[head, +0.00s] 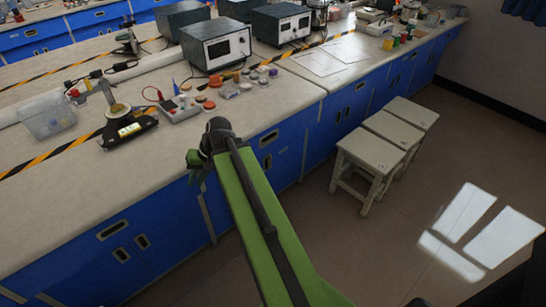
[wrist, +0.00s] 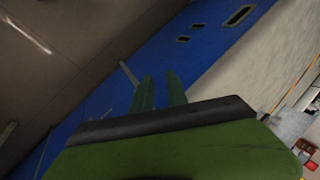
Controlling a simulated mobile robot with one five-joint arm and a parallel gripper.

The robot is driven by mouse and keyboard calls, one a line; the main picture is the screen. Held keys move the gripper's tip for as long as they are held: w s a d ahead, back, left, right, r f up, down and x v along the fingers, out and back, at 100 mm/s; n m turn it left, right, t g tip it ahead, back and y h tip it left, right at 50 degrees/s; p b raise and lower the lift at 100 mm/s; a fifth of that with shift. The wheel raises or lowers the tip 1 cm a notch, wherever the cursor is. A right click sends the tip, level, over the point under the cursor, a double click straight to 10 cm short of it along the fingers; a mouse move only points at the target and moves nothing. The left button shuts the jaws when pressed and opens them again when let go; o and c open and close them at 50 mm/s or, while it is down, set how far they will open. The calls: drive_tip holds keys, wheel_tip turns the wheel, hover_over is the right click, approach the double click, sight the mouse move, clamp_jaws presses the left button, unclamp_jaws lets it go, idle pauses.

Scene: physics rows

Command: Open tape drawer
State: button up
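The blue bench front (head: 160,245) has drawers and doors with dark recessed handles. One wide drawer handle (head: 112,230) is at the lower left, with two smaller door handles below it. Another drawer handle (head: 269,138) is right of my arm. None of these fronts visibly stands out. I cannot tell which is the tape drawer; a black tape dispenser (head: 127,130) sits on the bench above. My gripper (head: 196,165) is near the bench's front edge, its green fingers partly hidden. In the wrist view the two fingers (wrist: 160,85) are apart and empty, before the blue front (wrist: 165,60).
The bench top (head: 60,165) holds a clear bin (head: 47,114), a multimeter (head: 180,107), jars and boxy instruments (head: 215,43). Pale stools (head: 370,155) stand on the floor right of my arm. Floor (head: 440,170) further right is clear.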

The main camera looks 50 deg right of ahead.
drive_tip(key=d+f+m+t+b, duration=0.2)
drive_tip(key=d+f+m+b, duration=0.15)
drive_tip(key=d, duration=0.45)
drive_tip(key=d+f+m+t+b, duration=0.25)
drive_tip(key=d+f+b, duration=0.2)
drive_tip(key=d, duration=0.35)
drive_tip(key=m+t+h+b, duration=0.5)
drive_tip(key=m+t+b, duration=0.25)
drive_tip(key=b, duration=0.35)
approach(271, 139)
drive_tip(key=b+x, duration=0.4)
drive_tip(key=x, duration=0.4)
drive_tip(key=shift+f, duration=0.15)
drive_tip(key=shift+c, duration=0.5)
clamp_jaws()
